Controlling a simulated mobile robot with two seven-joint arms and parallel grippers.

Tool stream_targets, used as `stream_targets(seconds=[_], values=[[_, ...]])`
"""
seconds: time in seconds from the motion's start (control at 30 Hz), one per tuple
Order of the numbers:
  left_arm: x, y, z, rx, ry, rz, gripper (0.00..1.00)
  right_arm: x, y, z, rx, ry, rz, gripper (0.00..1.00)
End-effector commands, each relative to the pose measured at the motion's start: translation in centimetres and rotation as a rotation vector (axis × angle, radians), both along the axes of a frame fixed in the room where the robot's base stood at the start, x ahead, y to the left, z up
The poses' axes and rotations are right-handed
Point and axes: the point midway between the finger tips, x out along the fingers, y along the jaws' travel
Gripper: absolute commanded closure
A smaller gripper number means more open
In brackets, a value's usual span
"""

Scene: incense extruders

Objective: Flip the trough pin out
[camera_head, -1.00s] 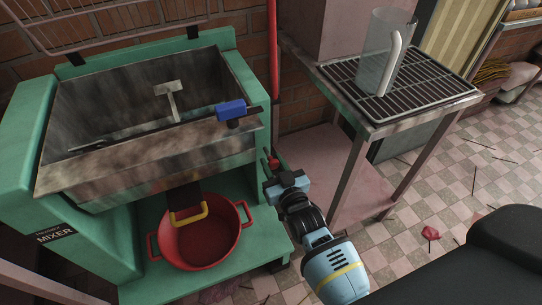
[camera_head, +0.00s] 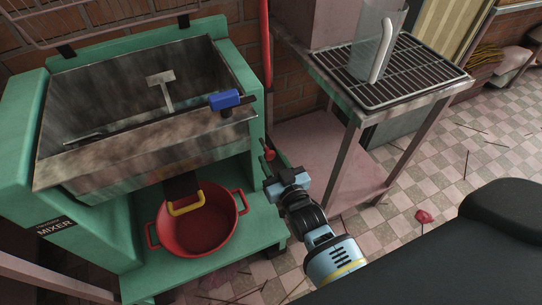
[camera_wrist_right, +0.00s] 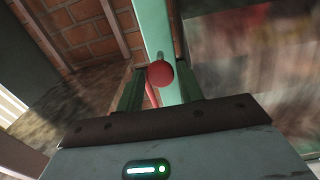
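The trough pin shows as a red round knob (camera_head: 270,155) at the right side of the green mixer, below the metal trough (camera_head: 150,135). My right gripper (camera_head: 271,172) is just in front of and below the knob, pointing towards the mixer. In the right wrist view the red knob (camera_wrist_right: 160,73) lies between the two fingers of the right gripper (camera_wrist_right: 160,88), near their tips. Gaps show on both sides of the knob, so the gripper is open. Whether the knob is level with the fingertips or just beyond is unclear. My left gripper is not in view.
A red two-handled basin (camera_head: 200,225) sits on the mixer's green base under the trough. A blue-handled part (camera_head: 225,100) is on the trough's right rim. A pink table with a wire rack (camera_head: 390,75) and a clear container (camera_head: 372,40) stands to the right. The tiled floor at right is mostly open.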

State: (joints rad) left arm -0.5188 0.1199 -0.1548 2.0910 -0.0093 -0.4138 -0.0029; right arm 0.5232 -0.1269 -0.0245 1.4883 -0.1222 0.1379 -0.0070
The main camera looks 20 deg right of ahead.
Motion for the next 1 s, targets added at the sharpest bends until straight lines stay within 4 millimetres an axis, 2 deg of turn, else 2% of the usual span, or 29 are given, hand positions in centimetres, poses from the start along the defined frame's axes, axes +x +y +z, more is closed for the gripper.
stream_targets(seconds=[0.2,0.4,0.57,1.0], values=[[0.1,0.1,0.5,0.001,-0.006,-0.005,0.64,-3.6,-0.2,0.0,0.000,0.002,0.000,0.63],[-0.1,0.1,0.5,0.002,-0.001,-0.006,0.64,-5.8,-0.2,0.0,0.000,0.000,0.000,0.63],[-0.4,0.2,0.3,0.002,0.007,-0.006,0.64,-6.4,-0.2,0.0,0.000,0.000,0.000,0.63],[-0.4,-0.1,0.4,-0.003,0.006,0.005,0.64,-6.3,-0.2,0.0,0.000,0.000,0.000,0.63]])
